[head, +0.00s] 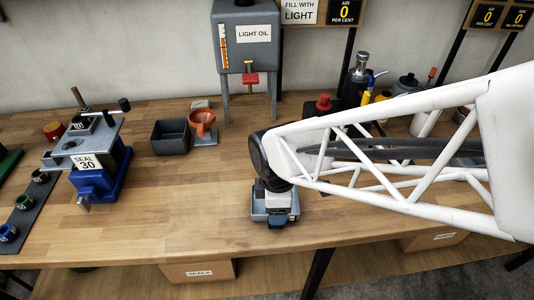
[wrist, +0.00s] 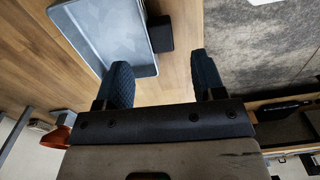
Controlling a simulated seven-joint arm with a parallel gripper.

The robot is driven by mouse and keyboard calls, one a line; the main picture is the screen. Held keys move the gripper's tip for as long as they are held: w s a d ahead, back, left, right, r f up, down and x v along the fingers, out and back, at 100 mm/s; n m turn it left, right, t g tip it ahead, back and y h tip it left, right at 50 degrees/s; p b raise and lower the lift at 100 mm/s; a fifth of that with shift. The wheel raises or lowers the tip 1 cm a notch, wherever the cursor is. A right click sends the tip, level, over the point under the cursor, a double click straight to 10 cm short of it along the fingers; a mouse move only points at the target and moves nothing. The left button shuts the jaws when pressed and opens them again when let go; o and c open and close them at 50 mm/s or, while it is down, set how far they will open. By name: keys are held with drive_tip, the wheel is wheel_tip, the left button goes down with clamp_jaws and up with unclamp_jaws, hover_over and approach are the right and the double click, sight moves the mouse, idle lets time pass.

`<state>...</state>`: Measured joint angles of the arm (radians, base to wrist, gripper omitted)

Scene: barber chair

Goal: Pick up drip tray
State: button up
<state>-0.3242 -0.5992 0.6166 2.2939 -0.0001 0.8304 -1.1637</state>
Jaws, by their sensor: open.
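The drip tray (wrist: 100,30) is a shallow grey-blue tray with a raised rim, at the upper left of the wrist view and partly cut off by its edge. A small dark block (wrist: 160,34) sits against its side. In the head view, the tray (head: 257,208) lies near the bench's front edge, mostly hidden under my arm's end. My gripper (wrist: 165,76) is open, with two dark blue ribbed fingers. The left finger overlaps the tray's near corner in the picture, and the right finger is clear of it. Contact cannot be told. My gripper (head: 278,216) is over the tray in the head view.
A black open bin (head: 171,137) and an orange funnel (head: 202,122) stand behind to the left. A blue seal press (head: 100,165) is farther left. A light oil tank (head: 247,40) stands at the back. Bare bench lies between press and tray.

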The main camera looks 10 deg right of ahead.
drive_tip(key=shift+f, duration=0.6)
drive_tip(key=shift+f, duration=2.6)
drive_tip(key=c, duration=1.1)
